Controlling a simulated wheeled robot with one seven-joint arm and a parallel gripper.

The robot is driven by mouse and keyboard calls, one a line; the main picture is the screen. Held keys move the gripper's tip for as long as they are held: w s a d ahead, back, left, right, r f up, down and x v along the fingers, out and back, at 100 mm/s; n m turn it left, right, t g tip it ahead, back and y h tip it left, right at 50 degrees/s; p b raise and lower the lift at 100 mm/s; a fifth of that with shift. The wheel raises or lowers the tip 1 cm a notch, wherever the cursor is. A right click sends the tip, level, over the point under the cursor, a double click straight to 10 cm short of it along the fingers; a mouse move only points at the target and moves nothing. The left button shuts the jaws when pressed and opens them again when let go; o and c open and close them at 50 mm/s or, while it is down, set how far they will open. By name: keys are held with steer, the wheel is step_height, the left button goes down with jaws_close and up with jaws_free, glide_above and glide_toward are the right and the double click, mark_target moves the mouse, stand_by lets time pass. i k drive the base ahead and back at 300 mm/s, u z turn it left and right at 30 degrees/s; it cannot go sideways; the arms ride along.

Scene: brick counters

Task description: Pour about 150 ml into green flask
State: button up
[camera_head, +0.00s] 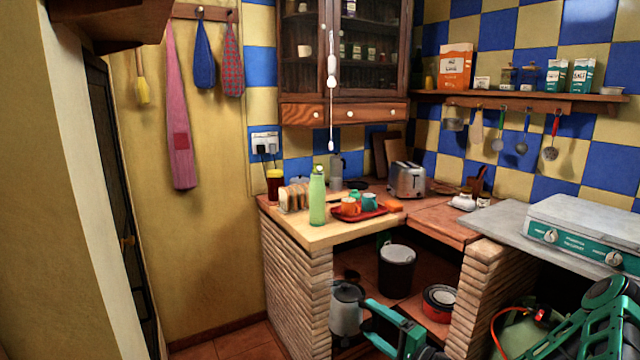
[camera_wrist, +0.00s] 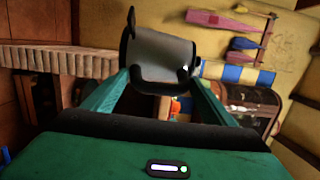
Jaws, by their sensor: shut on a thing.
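My gripper (camera_head: 366,318) is low in front of the counter's open lower bay, below and right of the flask. It is shut on a grey metal jug (camera_head: 346,312), which looks roughly upright. In the wrist view the jug (camera_wrist: 160,62) sits between my two green fingers. Its contents are hidden. The flask cannot be made out in the wrist view.
The counter (camera_head: 300,229) also bears a toast rack (camera_head: 294,196), a red tray (camera_head: 370,214) with cups, and a toaster (camera_head: 407,180). A dark bucket (camera_head: 397,275) and a red pot (camera_head: 439,304) stand on the shelf below. A brick pillar (camera_head: 478,290) is at right. Open floor lies left.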

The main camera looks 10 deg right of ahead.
mark_target(317, 187)
steer(key=k, duration=1.1)
steer(key=z, duration=0.65)
steer(key=i, duration=1.95)
steer(key=u, duration=0.45)
